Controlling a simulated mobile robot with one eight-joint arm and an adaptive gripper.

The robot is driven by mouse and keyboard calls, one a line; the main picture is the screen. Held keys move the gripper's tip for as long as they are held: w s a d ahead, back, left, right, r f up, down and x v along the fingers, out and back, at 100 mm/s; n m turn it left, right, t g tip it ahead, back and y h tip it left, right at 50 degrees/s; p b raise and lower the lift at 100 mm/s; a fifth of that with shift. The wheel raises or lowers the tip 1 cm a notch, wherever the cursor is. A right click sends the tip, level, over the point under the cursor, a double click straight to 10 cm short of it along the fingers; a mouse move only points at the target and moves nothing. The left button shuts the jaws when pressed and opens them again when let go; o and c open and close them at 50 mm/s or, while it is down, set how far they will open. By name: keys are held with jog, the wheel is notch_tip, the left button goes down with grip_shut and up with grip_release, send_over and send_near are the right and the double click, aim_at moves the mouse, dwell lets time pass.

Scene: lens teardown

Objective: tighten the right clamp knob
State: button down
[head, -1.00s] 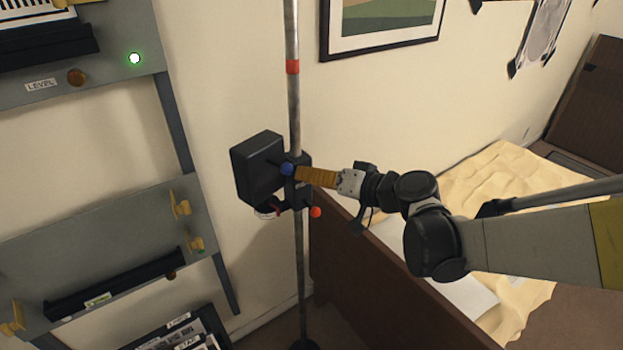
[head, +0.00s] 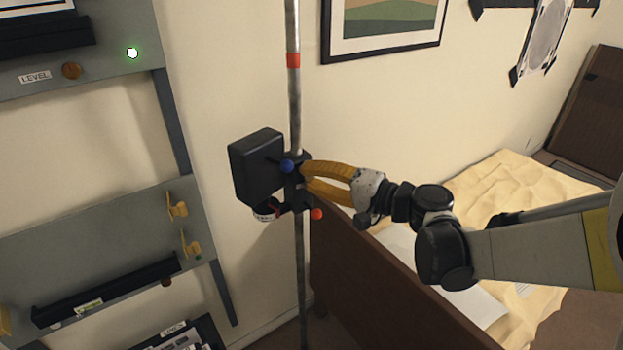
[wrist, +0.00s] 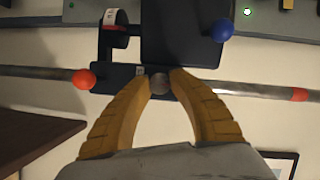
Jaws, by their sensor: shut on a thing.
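A black clamp (head: 296,195) with a dark box (head: 257,168) sits on the upright metal pole (head: 294,110) in the head view. The clamp also shows in the wrist view (wrist: 114,77). The right clamp knob (wrist: 160,84) is small, round and grey-brown, on the clamp face towards me; my gripper hides it in the head view. My gripper (wrist: 160,80) has its yellow fingertips shut on either side of this knob. In the head view my gripper (head: 304,178) reaches the clamp from the right, one finger above the other.
A blue ball (head: 287,166) and a red ball (head: 317,214) stick out close to the fingers. A grey rack (head: 100,225) with yellow hooks stands left. A wooden bed (head: 370,275) stands below my arm. A framed picture (head: 383,20) hangs behind.

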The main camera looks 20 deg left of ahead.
dwell(0.4)
jog(key=c, duration=1.2)
grip_release()
jog(key=shift+a, duration=0.1)
jog(key=shift+o, duration=0.2)
jog(key=v, duration=1.2)
jog(key=shift+f, duration=0.1)
